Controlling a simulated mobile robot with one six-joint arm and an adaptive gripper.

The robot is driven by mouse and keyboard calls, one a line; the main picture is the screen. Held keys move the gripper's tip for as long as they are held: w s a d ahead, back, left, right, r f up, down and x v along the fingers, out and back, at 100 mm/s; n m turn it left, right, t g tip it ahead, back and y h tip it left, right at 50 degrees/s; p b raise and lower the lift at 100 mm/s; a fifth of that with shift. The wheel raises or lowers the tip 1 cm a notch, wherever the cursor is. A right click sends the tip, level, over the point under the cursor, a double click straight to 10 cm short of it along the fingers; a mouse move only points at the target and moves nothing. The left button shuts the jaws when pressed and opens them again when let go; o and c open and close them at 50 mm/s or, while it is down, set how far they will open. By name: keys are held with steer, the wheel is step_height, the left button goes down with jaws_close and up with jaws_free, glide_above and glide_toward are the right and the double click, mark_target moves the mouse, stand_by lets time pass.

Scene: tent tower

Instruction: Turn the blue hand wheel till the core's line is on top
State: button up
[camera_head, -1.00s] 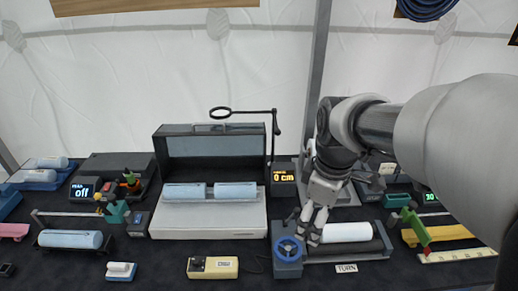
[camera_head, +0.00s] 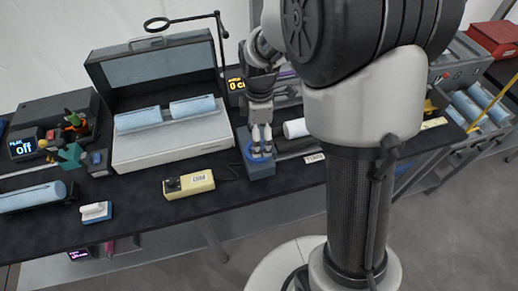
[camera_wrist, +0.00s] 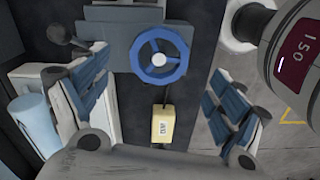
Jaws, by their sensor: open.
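The blue hand wheel (camera_wrist: 159,57) shows whole in the wrist view, with a pale hub and spokes, on the front of a blue-grey block (camera_wrist: 112,42). In the head view my gripper (camera_head: 262,148) hangs at the wheel and covers much of it. In the wrist view its two padded fingers (camera_wrist: 160,98) are spread wide, left and right of the wheel and lower in the picture, with nothing between them. Contact with the wheel cannot be made out. The white core (camera_head: 295,128) lies right of the block, partly hidden by my arm. No line shows on it.
A yellow box (camera_head: 189,184), also in the wrist view (camera_wrist: 163,125), lies on the dark table (camera_head: 140,212) left of the wheel. A grey case (camera_head: 170,142) with two blue rolls stands behind it. A magnifier arm (camera_head: 185,18) rises behind. A TURN label (camera_head: 314,158) lies right of the wheel.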

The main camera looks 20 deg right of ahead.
step_height(320, 180, down, 6)
steer(key=shift+f+b, duration=0.1)
steer(key=shift+b, duration=0.6)
steer(key=shift+c, duration=0.3)
steer(key=c, duration=1)
